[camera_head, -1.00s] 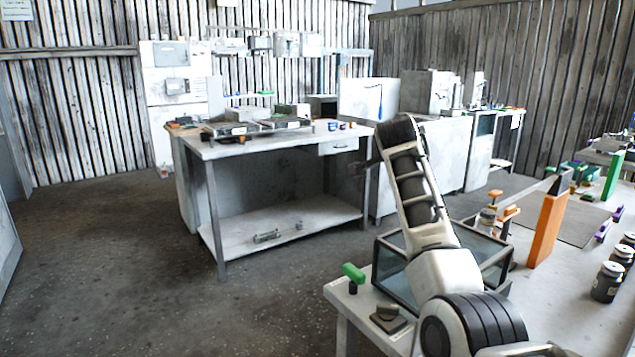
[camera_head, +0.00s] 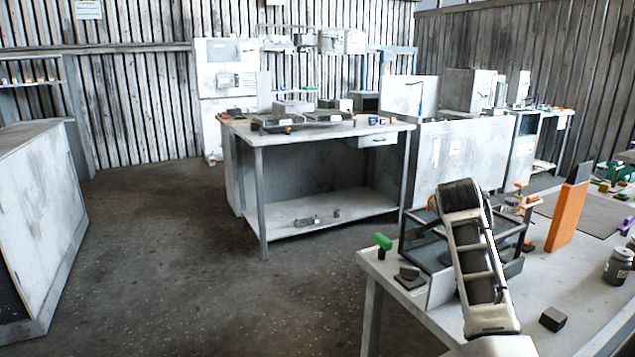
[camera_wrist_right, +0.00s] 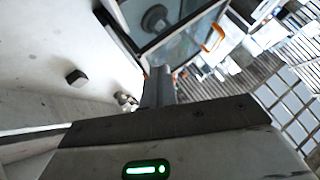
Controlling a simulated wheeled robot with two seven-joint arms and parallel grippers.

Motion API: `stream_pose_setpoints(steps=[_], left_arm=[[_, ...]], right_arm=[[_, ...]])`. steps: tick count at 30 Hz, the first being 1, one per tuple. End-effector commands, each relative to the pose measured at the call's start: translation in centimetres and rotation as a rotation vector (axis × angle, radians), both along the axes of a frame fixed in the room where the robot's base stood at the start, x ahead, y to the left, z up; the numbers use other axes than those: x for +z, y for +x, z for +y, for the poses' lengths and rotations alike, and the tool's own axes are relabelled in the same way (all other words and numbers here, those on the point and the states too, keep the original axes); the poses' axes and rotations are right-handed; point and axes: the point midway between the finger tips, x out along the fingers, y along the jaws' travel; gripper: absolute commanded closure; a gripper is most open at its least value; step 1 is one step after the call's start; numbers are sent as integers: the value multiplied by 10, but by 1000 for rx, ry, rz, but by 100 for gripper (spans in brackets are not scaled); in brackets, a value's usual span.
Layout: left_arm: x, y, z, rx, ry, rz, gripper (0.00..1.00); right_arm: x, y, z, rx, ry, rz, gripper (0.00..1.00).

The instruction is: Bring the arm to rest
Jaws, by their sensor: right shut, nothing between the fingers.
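My right arm (camera_head: 475,255) rises over the near right workbench (camera_head: 585,290) in the head view, in front of a dark-framed glass-walled box. Its gripper cannot be made out there. In the right wrist view my right gripper (camera_wrist_right: 158,85) is shut, with its fingers together and nothing between them. The glass-walled box (camera_wrist_right: 180,35) shows beyond the fingertips in that view; I cannot tell the gap between them. My left arm and gripper are in neither view.
The workbench holds a dark block (camera_head: 552,319), a green-topped piece (camera_head: 383,242), an upright orange panel (camera_head: 568,215) and a grey jar (camera_head: 618,265). A metal table (camera_head: 330,130) stands farther back. A white cabinet (camera_head: 40,225) is at left. The floor between is clear.

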Motion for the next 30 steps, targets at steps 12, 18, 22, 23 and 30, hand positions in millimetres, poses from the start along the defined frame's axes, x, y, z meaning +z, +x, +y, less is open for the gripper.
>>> stream_pose_setpoints(steps=[12, 18, 22, 23, 30], left_arm=[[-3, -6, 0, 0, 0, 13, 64], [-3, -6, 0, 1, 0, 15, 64], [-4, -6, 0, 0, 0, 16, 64], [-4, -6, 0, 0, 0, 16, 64], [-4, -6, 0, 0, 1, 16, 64]], right_arm=[[-174, -158, 11, 389, -183, 356, 100], [-222, -274, 37, 701, -260, 524, 100], [-231, -329, 52, 861, -285, 586, 100], [-231, -340, 55, 894, -288, 596, 100], [-227, -413, 76, 1118, -304, 655, 100]])
